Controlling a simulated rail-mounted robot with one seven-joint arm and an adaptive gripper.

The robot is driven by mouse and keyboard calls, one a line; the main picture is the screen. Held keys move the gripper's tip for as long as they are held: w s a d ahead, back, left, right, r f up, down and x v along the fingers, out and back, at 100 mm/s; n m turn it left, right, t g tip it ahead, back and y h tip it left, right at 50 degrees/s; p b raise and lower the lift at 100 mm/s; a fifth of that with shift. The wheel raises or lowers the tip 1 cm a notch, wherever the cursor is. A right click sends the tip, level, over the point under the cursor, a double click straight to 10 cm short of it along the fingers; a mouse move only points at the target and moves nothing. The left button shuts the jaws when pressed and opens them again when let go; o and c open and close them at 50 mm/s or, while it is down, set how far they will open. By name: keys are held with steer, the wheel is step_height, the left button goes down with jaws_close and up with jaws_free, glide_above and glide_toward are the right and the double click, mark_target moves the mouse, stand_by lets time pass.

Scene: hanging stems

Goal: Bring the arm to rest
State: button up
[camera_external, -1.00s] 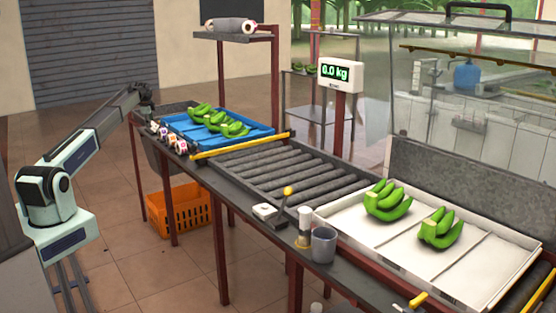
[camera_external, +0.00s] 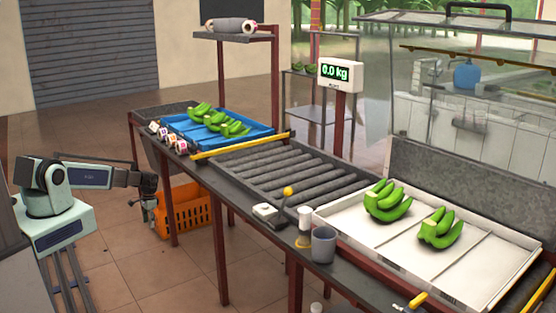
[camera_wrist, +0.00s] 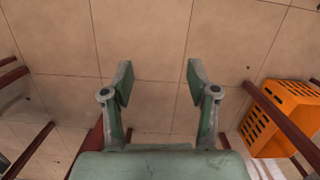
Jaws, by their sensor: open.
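My gripper (camera_external: 143,204) hangs at the end of my bent arm at the left, below the table top and just left of the orange crate (camera_external: 188,210). In the wrist view, my gripper (camera_wrist: 158,85) has its two fingers spread apart with only floor tiles between them. It is open and empty. The orange crate also shows in the wrist view (camera_wrist: 290,105), to the right of the fingers.
The long table's edge and legs (camera_external: 170,205) stand right of my arm. On it are a blue tray (camera_external: 250,137) with green bananas, rollers (camera_external: 285,170) and a white tray (camera_external: 470,290) with two banana clusters.

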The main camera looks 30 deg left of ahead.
steer(key=s+d+n+g+p, duration=0.1)
steer(key=s+d, duration=0.4)
steer(key=s, duration=0.6)
steer(key=s+d+f+n+g+p, duration=0.1)
steer(key=s+d, duration=0.3)
steer(key=s, duration=0.8)
steer(key=s+d+n+g+p, duration=0.1)
steer(key=s+d, duration=0.4)
steer(key=s, duration=0.7)
steer(key=shift+d+f+g+h+p, duration=0.35)
steer(key=shift+g+p, duration=0.25)
steer(key=shift+g, duration=0.4)
